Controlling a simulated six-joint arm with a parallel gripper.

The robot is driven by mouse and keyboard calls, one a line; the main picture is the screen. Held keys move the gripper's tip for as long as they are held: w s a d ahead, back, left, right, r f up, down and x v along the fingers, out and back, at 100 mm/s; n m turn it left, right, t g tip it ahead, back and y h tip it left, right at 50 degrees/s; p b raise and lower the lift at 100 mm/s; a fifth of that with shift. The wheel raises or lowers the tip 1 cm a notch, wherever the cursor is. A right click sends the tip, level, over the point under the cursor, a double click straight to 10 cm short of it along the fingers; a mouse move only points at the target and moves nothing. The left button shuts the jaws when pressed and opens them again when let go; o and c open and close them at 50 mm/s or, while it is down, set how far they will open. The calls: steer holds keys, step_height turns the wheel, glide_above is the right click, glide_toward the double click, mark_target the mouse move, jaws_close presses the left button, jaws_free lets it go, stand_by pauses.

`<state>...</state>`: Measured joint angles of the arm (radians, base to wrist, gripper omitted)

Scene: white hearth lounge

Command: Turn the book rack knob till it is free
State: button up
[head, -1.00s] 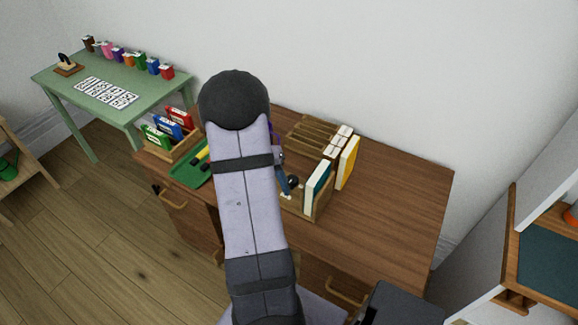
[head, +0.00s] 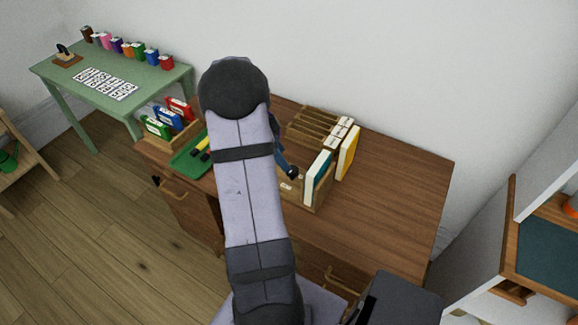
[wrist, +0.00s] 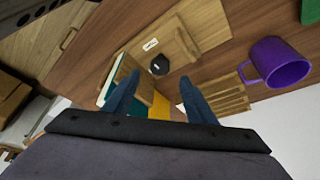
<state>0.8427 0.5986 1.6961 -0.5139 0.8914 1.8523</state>
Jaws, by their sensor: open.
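The wooden book rack (head: 318,203) stands on the brown desk, holding a teal-and-white book (head: 318,178) and a yellow book (head: 347,158). Its knob (wrist: 159,65) is a small dark round piece on the rack's flat wooden part, beside a white label (wrist: 151,44). It also shows as a dark spot in the head view (head: 293,173). My gripper (wrist: 160,92) is open and empty, with its blue fingers to either side of the knob's line in the wrist view. The knob shows beyond the fingertips, not between them. My arm hides part of the rack in the head view.
A purple mug (wrist: 280,65) stands on the desk near a slotted wooden holder (wrist: 218,97). A green tray (head: 188,163) and a box of coloured boxes (head: 182,138) are left of my arm. The desk's right side (head: 400,185) is clear.

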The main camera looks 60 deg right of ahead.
mark_target(292, 174)
steer(key=shift+p+x, duration=0.95)
steer(key=shift+x, duration=2.55)
steer(key=shift+c, duration=0.6)
steer(key=c, duration=0.9)
